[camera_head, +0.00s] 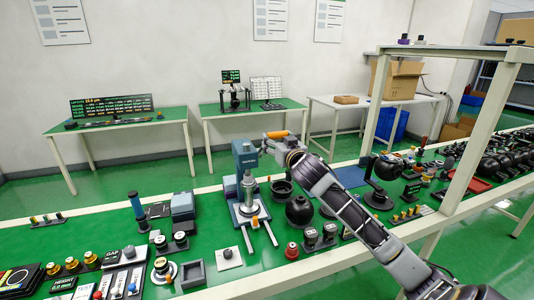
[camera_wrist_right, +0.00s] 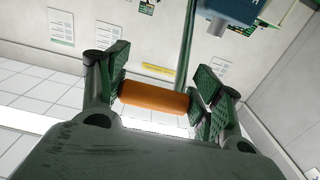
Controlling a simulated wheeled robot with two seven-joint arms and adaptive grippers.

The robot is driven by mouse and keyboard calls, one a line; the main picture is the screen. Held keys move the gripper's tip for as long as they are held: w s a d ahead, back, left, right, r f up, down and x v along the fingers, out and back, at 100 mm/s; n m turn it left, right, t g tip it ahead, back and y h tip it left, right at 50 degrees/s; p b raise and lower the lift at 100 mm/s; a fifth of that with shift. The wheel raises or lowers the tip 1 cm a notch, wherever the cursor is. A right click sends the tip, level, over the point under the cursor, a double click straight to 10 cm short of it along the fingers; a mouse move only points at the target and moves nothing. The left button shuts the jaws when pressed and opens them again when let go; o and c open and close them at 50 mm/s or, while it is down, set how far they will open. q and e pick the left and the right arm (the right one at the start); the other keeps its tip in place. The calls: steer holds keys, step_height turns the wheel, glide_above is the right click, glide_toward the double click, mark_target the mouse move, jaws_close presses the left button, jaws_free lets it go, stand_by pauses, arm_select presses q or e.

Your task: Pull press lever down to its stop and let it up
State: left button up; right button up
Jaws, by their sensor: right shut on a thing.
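The press (camera_head: 247,212) stands on the green bench, with a blue-grey head (camera_head: 244,153) on an upright column and a pale base. Its lever ends in an orange handle (camera_head: 276,134), to the right of the head and at about the height of its top. My right gripper (camera_head: 280,139) is shut on this handle. In the right wrist view the orange handle (camera_wrist_right: 153,96) lies crosswise between the two finger pads, and the blue press head (camera_wrist_right: 238,9) shows at the top. My left gripper is not in view.
A grey block-shaped device (camera_head: 182,207) stands left of the press. A black round part (camera_head: 299,211) and several small knobs and gauges crowd the bench near my right arm. A white shelf post (camera_head: 481,140) rises at the right. The air above the bench left of the press is free.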

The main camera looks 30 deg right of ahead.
steer(key=shift+w+d+r, duration=0.1)
steer(key=shift+w+r, duration=0.1)
steer(key=shift+r, duration=0.4)
